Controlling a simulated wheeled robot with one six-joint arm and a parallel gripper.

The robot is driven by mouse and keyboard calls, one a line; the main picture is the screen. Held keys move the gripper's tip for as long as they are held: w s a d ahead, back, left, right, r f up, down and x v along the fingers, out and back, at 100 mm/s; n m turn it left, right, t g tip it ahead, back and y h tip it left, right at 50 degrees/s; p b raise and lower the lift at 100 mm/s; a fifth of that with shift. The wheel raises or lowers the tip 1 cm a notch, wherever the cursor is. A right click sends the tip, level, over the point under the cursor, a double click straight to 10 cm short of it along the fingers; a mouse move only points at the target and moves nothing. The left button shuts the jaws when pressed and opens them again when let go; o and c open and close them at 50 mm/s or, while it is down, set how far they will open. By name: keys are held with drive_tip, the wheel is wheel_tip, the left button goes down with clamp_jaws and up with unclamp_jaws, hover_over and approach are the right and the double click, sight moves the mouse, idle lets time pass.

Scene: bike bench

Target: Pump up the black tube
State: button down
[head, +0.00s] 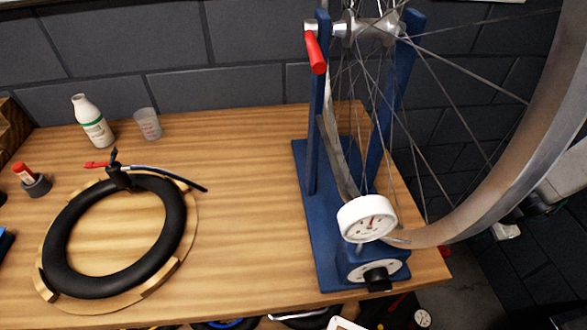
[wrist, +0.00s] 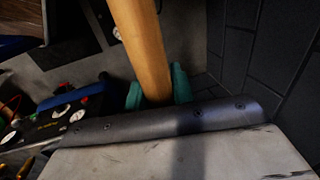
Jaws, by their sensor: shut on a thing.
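The black tube (head: 62,222) lies flat on a round wooden board (head: 190,222) at the left of the bench in the head view. A black pump head (head: 119,177) with a red lever sits at the tube's far edge. A short dark hose (head: 172,174) runs from it to the right and ends over the bench top. In the wrist view my gripper (wrist: 157,90) has its teal fingers on both sides of a round wooden handle (wrist: 143,45), shut on it. What the handle joins to is hidden. My gripper does not show in the head view.
A blue truing stand (head: 310,225) with a wheel (head: 515,205) and white dials fills the right of the bench (head: 245,215). A white bottle (head: 92,122), a clear cup (head: 148,124) and a red-capped item (head: 30,178) stand at the left. The bench middle is clear.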

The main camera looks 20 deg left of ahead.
wheel_tip(320, 180, up, 23)
drive_tip(key=shift+w, duration=0.15)
drive_tip(key=shift+f, duration=0.1)
idle(0.5)
wheel_tip(320, 180, down, 28)
drive_tip(key=shift+w+a+f, duration=0.15)
drive_tip(key=shift+w+f, duration=0.05)
idle(0.8)
idle(0.6)
